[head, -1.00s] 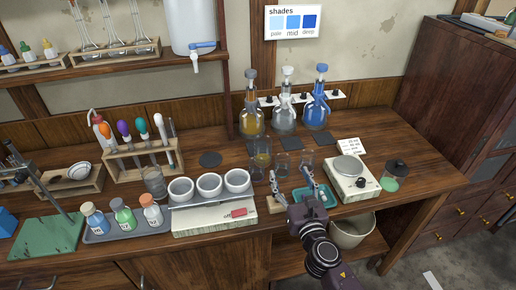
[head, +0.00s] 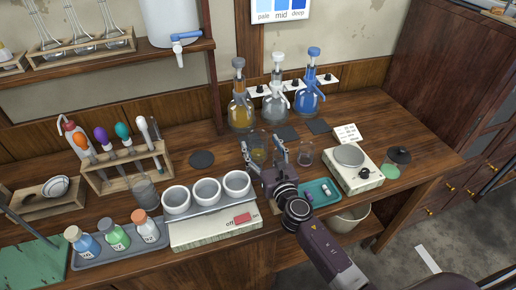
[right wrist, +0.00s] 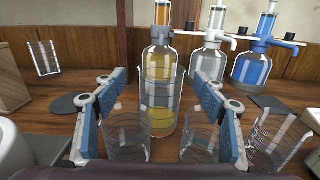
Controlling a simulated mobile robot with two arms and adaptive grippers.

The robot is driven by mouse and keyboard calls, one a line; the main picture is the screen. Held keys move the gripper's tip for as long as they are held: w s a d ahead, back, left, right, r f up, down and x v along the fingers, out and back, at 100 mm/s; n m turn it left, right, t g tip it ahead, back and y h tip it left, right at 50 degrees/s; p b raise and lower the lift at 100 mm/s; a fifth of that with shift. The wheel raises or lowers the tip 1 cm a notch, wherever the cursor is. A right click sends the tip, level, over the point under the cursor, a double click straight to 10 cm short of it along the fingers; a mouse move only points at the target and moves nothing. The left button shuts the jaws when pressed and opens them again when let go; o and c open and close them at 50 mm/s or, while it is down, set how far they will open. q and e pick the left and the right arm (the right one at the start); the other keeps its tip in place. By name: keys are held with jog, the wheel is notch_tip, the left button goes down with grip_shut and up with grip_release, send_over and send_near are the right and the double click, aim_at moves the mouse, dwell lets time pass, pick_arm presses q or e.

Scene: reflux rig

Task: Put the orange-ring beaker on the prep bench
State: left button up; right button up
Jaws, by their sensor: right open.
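My right gripper (head: 264,152) is open, low over the bench (head: 345,108) among the glassware. In the head view a tall clear beaker with amber at its bottom (head: 258,154) shows between its fingers; its base is partly hidden. In the right wrist view the same beaker (right wrist: 161,115) stands upright ahead, framed by the blue finger pads; contact is not visible. I cannot clearly make out an orange ring. Smaller clear beakers stand near the fingers, one left (right wrist: 126,138), one right (right wrist: 200,138), and another farther right (right wrist: 275,138). My left gripper is out of view.
Amber, clear and blue dispenser bottles (head: 308,98) stand behind. A scale (head: 352,168) and a teal tray (head: 322,188) lie to the right. White cups (head: 206,190) on a heater and a test-tube rack (head: 130,170) lie left. Dark pads (head: 202,158) lie on the bench.

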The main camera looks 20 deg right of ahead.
aim_at(255, 132)
jog(key=w, duration=0.2)
jog(key=shift+w+f, duration=0.15)
jog(key=shift+w, duration=0.65)
jog(key=c, duration=1.2)
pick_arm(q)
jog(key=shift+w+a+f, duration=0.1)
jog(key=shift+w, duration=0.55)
pick_arm(e)
jog(key=shift+c, duration=0.7)
